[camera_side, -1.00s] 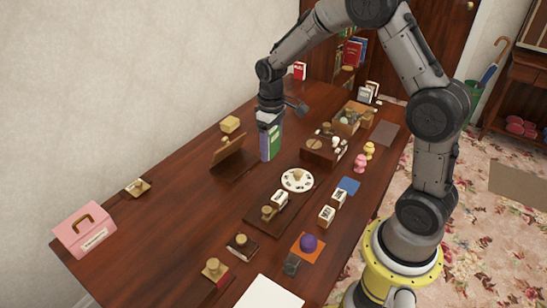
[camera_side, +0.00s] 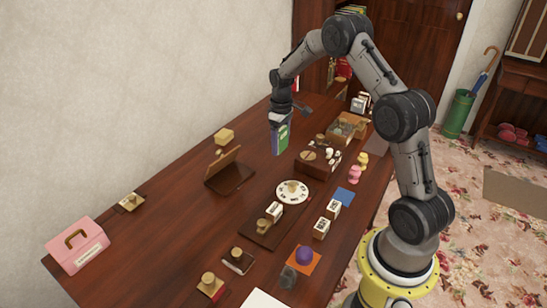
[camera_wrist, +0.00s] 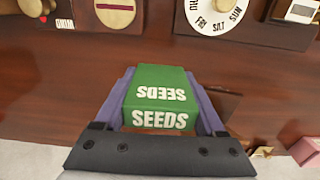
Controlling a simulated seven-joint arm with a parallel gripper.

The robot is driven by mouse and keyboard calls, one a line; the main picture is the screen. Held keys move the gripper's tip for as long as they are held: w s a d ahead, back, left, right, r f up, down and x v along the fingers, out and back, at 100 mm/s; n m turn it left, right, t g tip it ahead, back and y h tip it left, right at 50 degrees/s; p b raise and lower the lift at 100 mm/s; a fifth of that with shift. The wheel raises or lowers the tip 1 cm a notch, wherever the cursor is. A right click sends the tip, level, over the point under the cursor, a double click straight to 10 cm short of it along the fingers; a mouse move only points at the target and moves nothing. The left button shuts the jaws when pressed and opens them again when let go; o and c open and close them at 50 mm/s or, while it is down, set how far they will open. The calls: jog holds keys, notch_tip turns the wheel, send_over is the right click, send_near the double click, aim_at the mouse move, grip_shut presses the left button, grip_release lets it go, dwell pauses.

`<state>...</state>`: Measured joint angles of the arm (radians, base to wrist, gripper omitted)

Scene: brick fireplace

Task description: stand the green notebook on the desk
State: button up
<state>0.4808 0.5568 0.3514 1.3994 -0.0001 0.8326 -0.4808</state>
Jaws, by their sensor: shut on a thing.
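The green notebook (camera_side: 283,136), with white "SEEDS" lettering, is upright in my gripper (camera_side: 281,120) over the back part of the dark wooden desk (camera_side: 165,237). In the wrist view the notebook (camera_wrist: 160,92) sits between the two purple-blue fingers of my gripper (camera_wrist: 160,74), which are shut on its sides. Its lower end is beside the desk surface in the side view; I cannot tell if it touches.
A wooden stand (camera_side: 229,172) is to the left of the notebook. A white weekday dial (camera_side: 292,192) and a dark wooden box (camera_side: 318,158) are in front and to the right. A yellow block (camera_side: 224,136) lies near the wall. Bare desk lies between them.

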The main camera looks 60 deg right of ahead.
send_over(273, 163)
jog(key=f, duration=0.5)
jog(key=shift+s+a+f, duration=0.1)
jog(key=shift+s+f, duration=0.15)
jog(key=shift+w+f, duration=0.1)
jog(key=shift+f, duration=1.5)
jog(key=shift+f, duration=0.2)
jog(key=o, duration=1.4)
jog(key=shift+c, duration=0.2)
jog(key=shift+r, duration=0.1)
